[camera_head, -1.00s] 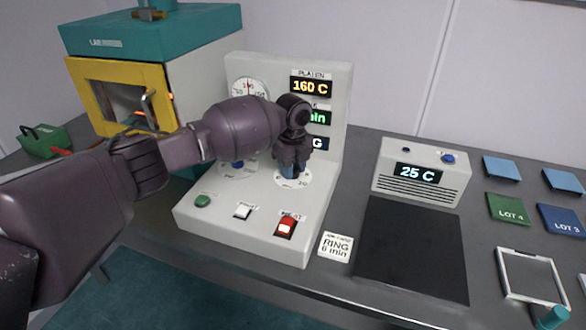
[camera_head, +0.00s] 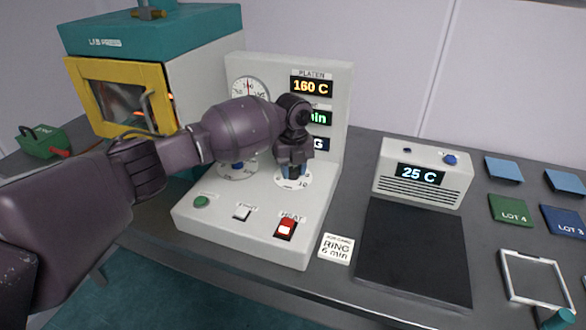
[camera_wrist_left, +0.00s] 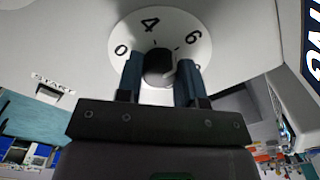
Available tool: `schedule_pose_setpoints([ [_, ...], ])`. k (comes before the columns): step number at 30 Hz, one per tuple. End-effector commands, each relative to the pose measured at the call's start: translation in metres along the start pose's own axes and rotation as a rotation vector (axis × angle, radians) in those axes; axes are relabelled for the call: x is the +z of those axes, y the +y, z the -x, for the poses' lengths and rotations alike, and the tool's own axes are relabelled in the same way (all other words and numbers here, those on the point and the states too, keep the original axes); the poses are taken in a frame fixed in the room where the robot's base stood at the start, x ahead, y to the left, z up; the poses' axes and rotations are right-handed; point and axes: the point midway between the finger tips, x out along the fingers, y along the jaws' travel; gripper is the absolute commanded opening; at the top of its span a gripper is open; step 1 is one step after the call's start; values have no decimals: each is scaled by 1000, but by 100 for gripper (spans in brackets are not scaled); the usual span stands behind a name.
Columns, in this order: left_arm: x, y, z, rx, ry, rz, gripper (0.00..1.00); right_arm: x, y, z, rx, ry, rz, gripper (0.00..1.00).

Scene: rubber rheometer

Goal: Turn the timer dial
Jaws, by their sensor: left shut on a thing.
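The timer dial's white numbered plate (camera_head: 281,184) lies on the sloped top of the light grey control box (camera_head: 190,217). In the left wrist view the plate (camera_wrist_left: 197,40) shows the numbers 0, 4 and 6 around a dark knob (camera_wrist_left: 158,66). My left gripper (camera_head: 293,176) points down at the dial, with its two fingers (camera_wrist_left: 160,80) on either side of the knob, shut on it. The fingers and wrist hide most of the knob in the head view. My right gripper is not in view.
A second dial with a blue knob (camera_head: 237,166) sits just left. A green button (camera_head: 202,202), white switch (camera_head: 242,213) and red HEAT switch (camera_head: 286,228) lie in front. The upright display panel (camera_head: 342,100) stands close behind. A card reads RING 6 min (camera_head: 336,248).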

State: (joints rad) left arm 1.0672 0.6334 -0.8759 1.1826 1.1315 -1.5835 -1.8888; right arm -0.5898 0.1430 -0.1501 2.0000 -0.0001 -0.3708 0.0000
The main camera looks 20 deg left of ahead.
Motion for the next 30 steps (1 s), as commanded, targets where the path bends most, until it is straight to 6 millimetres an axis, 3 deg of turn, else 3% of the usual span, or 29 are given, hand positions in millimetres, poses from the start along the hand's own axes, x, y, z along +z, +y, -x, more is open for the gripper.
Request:
schedule_pose_setpoints([
  [5,0,0,1,-1,0,1,11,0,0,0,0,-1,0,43],
  [6,0,0,1,-1,0,1,36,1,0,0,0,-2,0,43],
  [11,0,0,0,0,0,1,60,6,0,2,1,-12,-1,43],
  [22,0,0,6,-1,-1,2,60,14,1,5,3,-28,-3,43],
  [30,0,-1,49,-4,-2,1,60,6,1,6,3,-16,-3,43],
])
